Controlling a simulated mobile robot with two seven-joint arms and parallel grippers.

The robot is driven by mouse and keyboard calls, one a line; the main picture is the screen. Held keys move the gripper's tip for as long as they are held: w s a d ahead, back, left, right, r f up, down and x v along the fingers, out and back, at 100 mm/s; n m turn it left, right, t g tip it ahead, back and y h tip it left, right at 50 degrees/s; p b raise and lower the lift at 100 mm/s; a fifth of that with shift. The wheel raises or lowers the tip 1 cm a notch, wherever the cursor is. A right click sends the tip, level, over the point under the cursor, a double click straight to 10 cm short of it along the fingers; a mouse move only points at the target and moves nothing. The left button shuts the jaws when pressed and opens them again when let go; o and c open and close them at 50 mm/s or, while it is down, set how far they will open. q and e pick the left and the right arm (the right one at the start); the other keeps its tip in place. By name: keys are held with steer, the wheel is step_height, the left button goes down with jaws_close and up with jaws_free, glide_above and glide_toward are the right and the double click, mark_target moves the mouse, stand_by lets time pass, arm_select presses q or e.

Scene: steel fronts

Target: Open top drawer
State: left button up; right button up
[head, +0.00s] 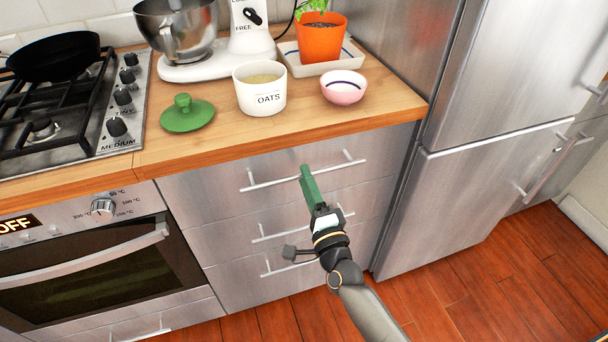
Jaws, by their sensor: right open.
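The top drawer (203,188) has a steel front under the wooden counter and looks closed. Its long bar handle (268,183) runs across the front. My right gripper (306,171), with green fingers, comes in from the lower right and is open. Its fingers overlap the middle of the top handle in the head view and hide a short part of it. I cannot tell whether they touch the bar or straddle it. My left gripper is not in view.
More drawers with bar handles lie below. An oven (95,275) stands left and a steel fridge (480,190) right. On the counter (220,140) are a green lid (187,116), an oats jar (260,92), a pink bowl (343,88) and a mixer. The floor in front is clear.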

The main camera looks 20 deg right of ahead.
steer(key=shift+w+r, duration=0.15)
steer(key=shift+w, duration=0.8)
jaws_close()
stand_by(0.8)
